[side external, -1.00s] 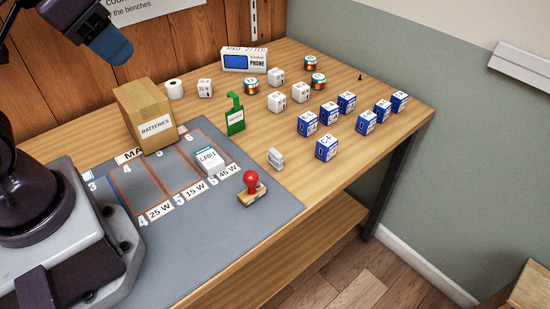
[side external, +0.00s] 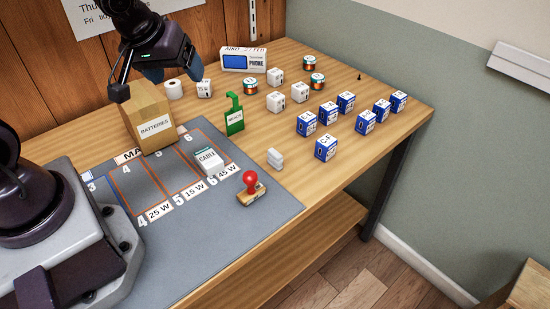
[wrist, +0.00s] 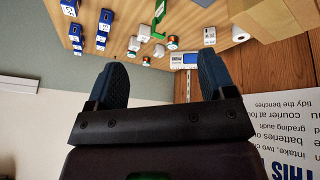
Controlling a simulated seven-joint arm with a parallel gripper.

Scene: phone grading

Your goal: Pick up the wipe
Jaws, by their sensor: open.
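A small pale grey-white folded stack (side external: 276,158), which looks like the wipe, lies on the bare wood beside the grey mat's right edge in the side view. My gripper (side external: 158,74) is at the upper left, above and behind the batteries box, well away from the stack. In the wrist view my gripper (wrist: 161,75) has its two blue fingers wide apart with nothing between them. I cannot make out the wipe in the wrist view.
The cardboard batteries box (side external: 148,118) stands below my gripper. Several blue boxes (side external: 327,147) are to the right. Wood just right of the stack is clear.

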